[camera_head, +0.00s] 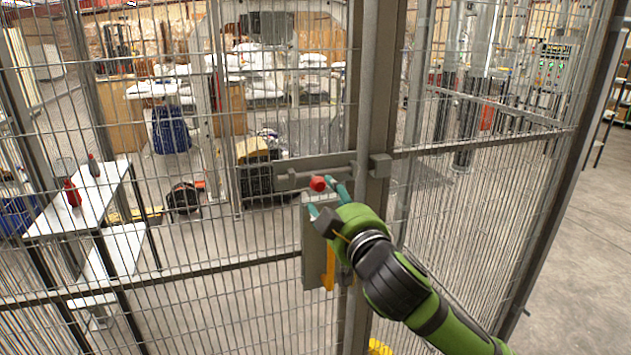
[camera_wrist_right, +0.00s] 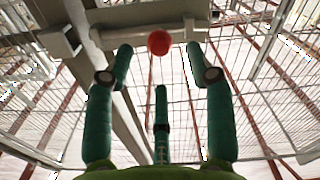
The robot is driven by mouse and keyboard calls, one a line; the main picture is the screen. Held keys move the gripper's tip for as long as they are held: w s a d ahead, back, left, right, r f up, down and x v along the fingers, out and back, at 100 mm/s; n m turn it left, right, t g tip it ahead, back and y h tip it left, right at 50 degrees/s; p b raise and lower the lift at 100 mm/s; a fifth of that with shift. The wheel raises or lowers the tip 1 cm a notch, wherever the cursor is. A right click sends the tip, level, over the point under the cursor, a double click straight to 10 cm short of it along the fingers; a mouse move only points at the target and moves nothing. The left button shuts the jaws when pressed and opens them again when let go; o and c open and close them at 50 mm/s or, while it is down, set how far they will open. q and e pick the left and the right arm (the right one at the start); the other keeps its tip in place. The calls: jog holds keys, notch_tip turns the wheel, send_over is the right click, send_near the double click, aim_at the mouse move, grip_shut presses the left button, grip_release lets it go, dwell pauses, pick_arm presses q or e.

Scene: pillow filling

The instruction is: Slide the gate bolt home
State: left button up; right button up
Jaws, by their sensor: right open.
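The gate bolt (camera_head: 336,173) is a grey rod on a grey plate (camera_head: 290,168) across the mesh gate. Its round red knob (camera_head: 318,184) sticks out below the rod; the knob also shows in the wrist view (camera_wrist_right: 159,42). A grey keeper block (camera_head: 380,165) sits on the post to the right. I cannot tell whether the rod's tip is inside it. My right gripper (camera_head: 322,197) is open at the knob. In the wrist view, the knob lies between its two upper teal fingertips, with gaps on both sides; the third finger is below. My left gripper is not in view.
A grey box (camera_head: 314,240) with a yellow strip (camera_head: 329,268) is mounted below the bolt, close to my right gripper. Wire mesh panels and the grey post (camera_head: 374,75) bound the space. Behind the mesh stands a white table (camera_head: 85,205) with red bottles (camera_head: 72,193).

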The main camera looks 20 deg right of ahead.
aim_at(322, 187)
jog(key=shift+w+r, duration=0.25)
jog(key=shift+w, duration=0.05)
jog(key=w+p, duration=0.2)
jog(key=w, duration=0.4)
jog(key=shift+w+a+f+p, duration=0.15)
jog(key=shift+w+p, duration=0.05)
jog(key=shift+p, duration=0.2)
grip_shut()
